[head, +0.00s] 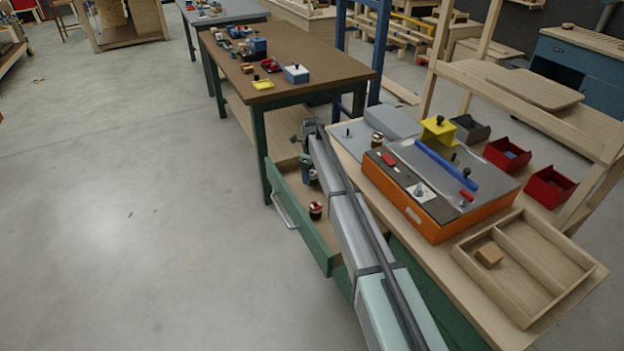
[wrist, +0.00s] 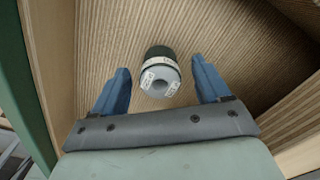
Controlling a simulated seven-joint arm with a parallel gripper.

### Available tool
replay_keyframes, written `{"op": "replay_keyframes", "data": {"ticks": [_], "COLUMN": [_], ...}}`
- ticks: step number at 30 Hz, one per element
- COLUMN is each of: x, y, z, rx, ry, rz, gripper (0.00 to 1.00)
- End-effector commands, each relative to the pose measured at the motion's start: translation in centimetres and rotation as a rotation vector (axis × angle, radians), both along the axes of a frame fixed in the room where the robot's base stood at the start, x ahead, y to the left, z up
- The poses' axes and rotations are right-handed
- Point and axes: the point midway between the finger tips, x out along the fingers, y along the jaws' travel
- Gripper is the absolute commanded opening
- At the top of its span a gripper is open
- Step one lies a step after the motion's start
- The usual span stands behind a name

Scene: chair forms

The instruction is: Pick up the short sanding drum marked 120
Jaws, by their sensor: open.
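A short drum (wrist: 161,78) with a dark green-black end, a grey body and white labels lies in the wrist view on the ribbed wooden drawer floor. The print on its labels is too small to read, so I cannot tell if it says 120. My gripper (wrist: 161,72) is open, with one blue finger on each side of the drum and a gap to both. How far above it the fingertips are is unclear. In the head view my gripper (head: 308,172) reaches down into the open drawer. Another drum (head: 316,210), dark with red-brown and white, stands nearer in the drawer.
The green-fronted drawer (head: 300,225) has wooden walls close around my gripper. On the bench above are an orange sanding machine (head: 430,215), another drum (head: 377,140), red bins (head: 507,153) and a wooden tray (head: 540,262). The floor (head: 150,200) at left is clear.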

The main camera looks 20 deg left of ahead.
Motion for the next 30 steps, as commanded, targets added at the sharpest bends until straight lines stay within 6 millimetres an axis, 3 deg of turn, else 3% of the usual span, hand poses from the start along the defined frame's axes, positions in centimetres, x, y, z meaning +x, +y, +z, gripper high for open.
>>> {"op": "replay_keyframes", "data": {"ticks": [9, 27, 30], "x": [-0.03, -0.03, -0.02], "y": [-0.01, 0.00, -0.01], "z": [-0.81, -0.77, -0.76], "rx": [0.000, 0.000, 0.000], "ry": [0.000, 0.000, 0.000], "rz": [0.000, 0.000, 0.000], "gripper": [0.76, 0.18, 0.16]}}
